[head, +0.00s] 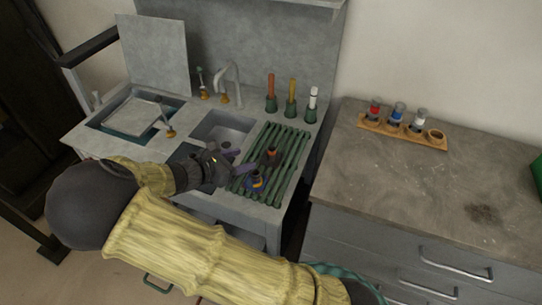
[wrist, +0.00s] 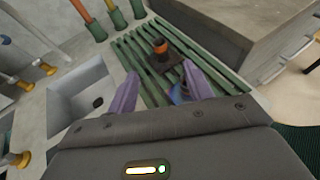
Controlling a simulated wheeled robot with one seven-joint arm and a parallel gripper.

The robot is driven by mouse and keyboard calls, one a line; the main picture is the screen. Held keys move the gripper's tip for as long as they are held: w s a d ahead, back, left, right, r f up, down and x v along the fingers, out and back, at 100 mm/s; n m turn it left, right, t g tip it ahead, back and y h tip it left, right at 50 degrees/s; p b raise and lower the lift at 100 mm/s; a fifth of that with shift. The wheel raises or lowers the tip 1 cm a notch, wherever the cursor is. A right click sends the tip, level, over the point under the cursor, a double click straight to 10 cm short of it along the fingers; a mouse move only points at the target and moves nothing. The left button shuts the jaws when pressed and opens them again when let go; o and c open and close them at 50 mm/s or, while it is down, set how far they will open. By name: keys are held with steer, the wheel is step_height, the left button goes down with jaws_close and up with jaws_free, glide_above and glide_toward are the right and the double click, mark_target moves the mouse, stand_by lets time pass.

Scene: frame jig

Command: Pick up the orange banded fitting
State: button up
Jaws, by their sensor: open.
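The orange banded fitting (wrist: 160,48) stands upright on the green slatted rack (wrist: 133,57), its orange band above a dark square base. It also shows in the head view (head: 271,155), toward the middle of the rack (head: 291,160). My gripper (wrist: 160,75) is open, with its two purple fingers apart and nothing gripped between them. The fitting lies beyond the fingertips in the wrist view. In the head view my gripper (head: 238,160) is at the left edge of the rack, left of the fitting.
A second fitting with a blue base (head: 257,181) stands nearer on the rack, partly hidden by my right finger in the wrist view (wrist: 178,94). A sink basin (head: 222,130) lies to the left. A wooden rack (head: 401,132) stands on the right counter.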

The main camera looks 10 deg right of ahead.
mark_target(268, 150)
steer(key=x, duration=0.8)
steer(key=shift+w+d+f, duration=0.1)
steer(key=shift+w+d, duration=0.1)
steer(key=shift+d, duration=0.15)
steer(key=x, duration=0.6)
steer(key=shift+w+b, duration=0.1)
steer(key=shift+b, duration=0.25)
steer(key=shift+a, duration=0.3)
steer(key=shift+s+d, duration=0.2)
steer(key=shift+d, duration=0.1)
steer(key=shift+a, duration=0.15)
jaws_close()
step_height(268, 150, up, 10)
steer(key=shift+r+p, duration=0.1)
steer(key=shift+p, duration=0.4)
